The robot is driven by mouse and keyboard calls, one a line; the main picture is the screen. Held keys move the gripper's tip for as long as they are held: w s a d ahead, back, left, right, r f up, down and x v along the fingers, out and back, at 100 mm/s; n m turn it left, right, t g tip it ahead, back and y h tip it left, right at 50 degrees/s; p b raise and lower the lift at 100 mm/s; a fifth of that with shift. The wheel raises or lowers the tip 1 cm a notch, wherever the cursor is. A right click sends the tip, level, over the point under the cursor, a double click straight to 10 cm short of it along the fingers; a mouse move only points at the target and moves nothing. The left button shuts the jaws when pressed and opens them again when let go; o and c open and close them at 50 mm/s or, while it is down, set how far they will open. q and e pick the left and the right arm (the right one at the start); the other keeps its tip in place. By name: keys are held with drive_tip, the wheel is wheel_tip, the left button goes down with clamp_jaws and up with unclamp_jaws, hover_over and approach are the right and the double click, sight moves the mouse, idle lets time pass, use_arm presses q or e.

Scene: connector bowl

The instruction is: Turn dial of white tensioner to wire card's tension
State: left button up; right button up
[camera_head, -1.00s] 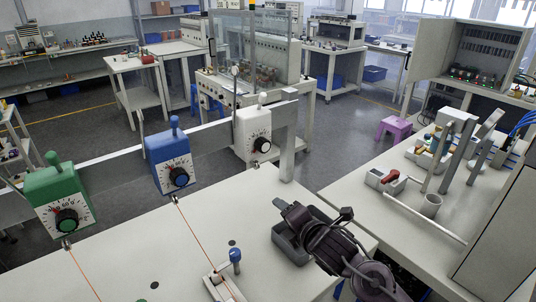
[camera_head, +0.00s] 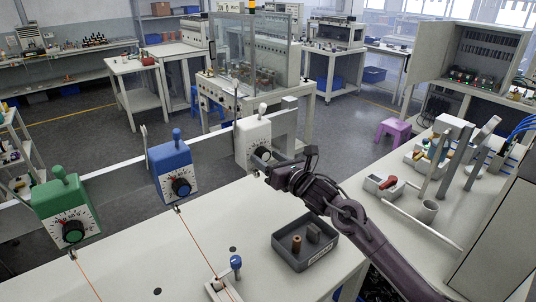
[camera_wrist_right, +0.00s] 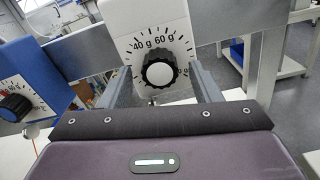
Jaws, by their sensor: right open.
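The white tensioner (camera_head: 252,134) hangs on the grey rail, right of the blue and green ones. In the right wrist view its black dial with a light centre (camera_wrist_right: 159,72) sits below a scale marked 40 g and 60 g. My right gripper (camera_head: 264,166) is at the front of the white tensioner. In the wrist view its open fingers (camera_wrist_right: 161,82) stand on either side of the dial, with gaps showing. The dial is partly hidden by the gripper in the head view. I cannot make out a wire card with a readable tension. My left gripper is out of view.
The blue tensioner (camera_head: 174,165) and green tensioner (camera_head: 66,209) hang to the left, with orange wires running down over the table. A dark grey bin (camera_head: 290,262) holding a brown spool stands under my right arm. A blue-topped peg (camera_head: 236,263) stands left of it.

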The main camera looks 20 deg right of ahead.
drive_tip(key=shift+w+a, duration=0.1)
drive_tip(key=shift+w, duration=0.1)
drive_tip(key=c, duration=1)
drive_tip(key=shift+m, duration=0.3)
